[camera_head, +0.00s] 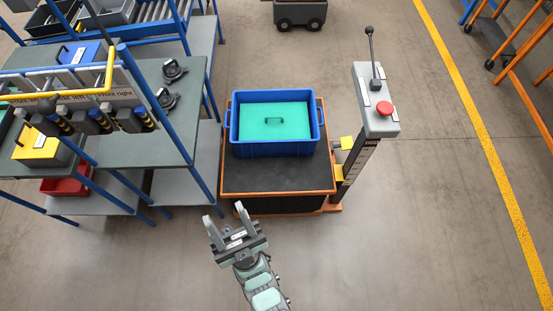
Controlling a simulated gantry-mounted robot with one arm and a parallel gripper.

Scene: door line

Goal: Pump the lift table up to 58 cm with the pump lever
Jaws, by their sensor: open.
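The lift table (262,178) has a dark top with an orange rim and stands in the middle. A blue crate (273,149) with a teal lid or insert sits on it. A grey column rises at the table's right side, carrying a control head (377,115) with a red button (384,109). The pump lever (373,58), a thin dark rod with a ball knob, stands nearly upright from this head. A height scale (352,168) runs down the column; its figures are too small to read. My gripper (224,213) is open and empty, in front of the table, well apart from the lever.
A blue-framed workbench (185,135) with tools, a yellow box (38,149) and a red bin (66,184) stands close on the left. A dark cart (300,14) is at the back. Orange frames stand at the far right beyond a yellow floor line (470,115). Floor right of the column is clear.

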